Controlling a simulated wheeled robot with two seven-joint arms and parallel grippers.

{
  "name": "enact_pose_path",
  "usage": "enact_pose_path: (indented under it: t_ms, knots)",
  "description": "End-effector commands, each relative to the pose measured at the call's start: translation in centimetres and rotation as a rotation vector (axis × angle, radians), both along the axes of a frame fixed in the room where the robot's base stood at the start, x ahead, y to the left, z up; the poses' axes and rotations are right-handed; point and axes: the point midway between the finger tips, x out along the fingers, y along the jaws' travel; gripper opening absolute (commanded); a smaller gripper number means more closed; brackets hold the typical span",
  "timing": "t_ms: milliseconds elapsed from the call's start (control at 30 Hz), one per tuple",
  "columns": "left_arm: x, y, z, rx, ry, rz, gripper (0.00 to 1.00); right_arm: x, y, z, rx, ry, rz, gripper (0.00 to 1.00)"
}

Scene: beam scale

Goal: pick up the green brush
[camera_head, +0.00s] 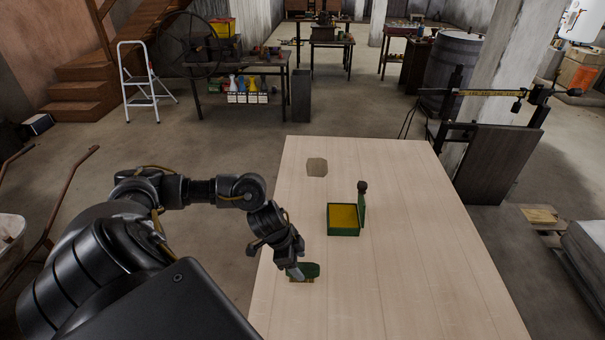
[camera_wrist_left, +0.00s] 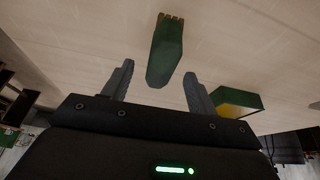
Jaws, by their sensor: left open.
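The green brush (camera_head: 311,271) lies on the light wooden table (camera_head: 400,290), near the table's left side in the head view. In the left wrist view the brush (camera_wrist_left: 166,52) has a dark green body and a brownish bristle end, and its near end points between my fingers. My left gripper (camera_head: 296,270) is open and right at the brush; its fingers (camera_wrist_left: 158,84) stand apart, one on each side of the brush's near end. Neither finger visibly touches it. My right gripper is not in view.
A green open box with yellow inside (camera_head: 343,217) stands on the table beyond the brush, its lid upright. A brown flat block (camera_head: 317,167) lies farther back. The table's right and front areas are clear. A beam scale (camera_head: 495,140) stands beyond the table's right edge.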

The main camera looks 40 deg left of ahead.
Motion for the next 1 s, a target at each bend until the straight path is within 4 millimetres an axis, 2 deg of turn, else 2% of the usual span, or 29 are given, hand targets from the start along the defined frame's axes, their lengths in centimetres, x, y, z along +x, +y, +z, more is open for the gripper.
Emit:
enact_pose_path:
  t_ms: [200,500,900,1000]
  knots:
    - [0.8,-0.7,-2.5,-0.002,0.001,0.001,0.58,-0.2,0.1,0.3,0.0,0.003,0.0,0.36]
    - [0.9,-0.9,-2.9,-0.001,-0.001,0.0,0.57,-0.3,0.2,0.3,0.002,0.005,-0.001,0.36]
    - [0.9,-0.8,-2.8,-0.001,-0.001,0.0,0.06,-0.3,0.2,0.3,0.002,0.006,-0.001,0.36]
    - [0.9,-0.8,-2.8,-0.001,-0.001,0.0,0.06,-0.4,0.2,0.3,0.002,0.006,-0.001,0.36]
